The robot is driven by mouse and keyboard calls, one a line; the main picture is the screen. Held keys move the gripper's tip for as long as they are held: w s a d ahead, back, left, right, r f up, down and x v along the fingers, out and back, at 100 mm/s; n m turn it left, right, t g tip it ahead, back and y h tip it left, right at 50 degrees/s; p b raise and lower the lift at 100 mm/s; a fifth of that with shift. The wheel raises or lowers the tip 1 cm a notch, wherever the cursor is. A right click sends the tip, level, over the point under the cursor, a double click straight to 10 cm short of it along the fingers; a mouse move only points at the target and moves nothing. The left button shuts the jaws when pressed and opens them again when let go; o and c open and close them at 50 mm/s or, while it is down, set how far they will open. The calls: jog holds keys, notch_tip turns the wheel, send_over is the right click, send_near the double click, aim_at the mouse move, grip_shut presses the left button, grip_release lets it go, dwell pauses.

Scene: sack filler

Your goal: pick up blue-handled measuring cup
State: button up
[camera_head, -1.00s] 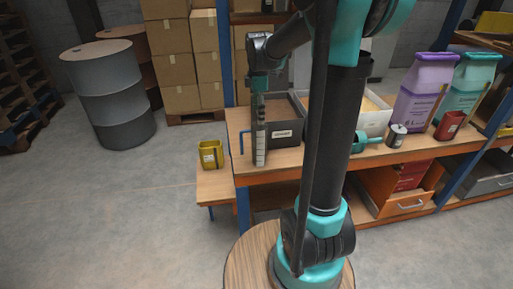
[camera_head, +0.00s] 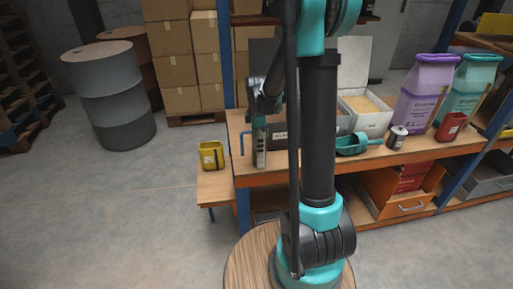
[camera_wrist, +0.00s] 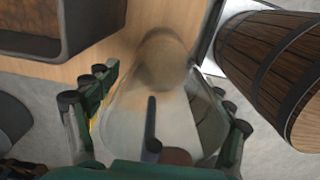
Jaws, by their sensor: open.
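A clear cup with a dark blue bar-shaped handle (camera_wrist: 152,122) shows in the wrist view between my fingers, over the wooden bench top. I take it to be the measuring cup. A thin blue handle (camera_head: 242,142) stands at the bench's left end in the head view; the clear body is hard to make out there. My gripper (camera_wrist: 163,86) is open, with one finger on each side of the cup. I cannot tell whether either finger touches it. In the head view my gripper (camera_head: 260,150) points down just right of the blue handle.
A grey open bin (camera_wrist: 98,30) is close by at upper left in the wrist view. On the bench are a teal scoop (camera_head: 352,146), a box of grain (camera_head: 372,122), a tin (camera_head: 397,138) and a red container (camera_head: 449,127). A yellow container (camera_head: 211,155) sits on a lower shelf at left.

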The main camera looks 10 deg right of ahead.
jog(key=shift+f, duration=0.35)
jog(key=shift+c, duration=0.2)
jog(key=c, duration=1)
jog(key=shift+o, duration=0.2)
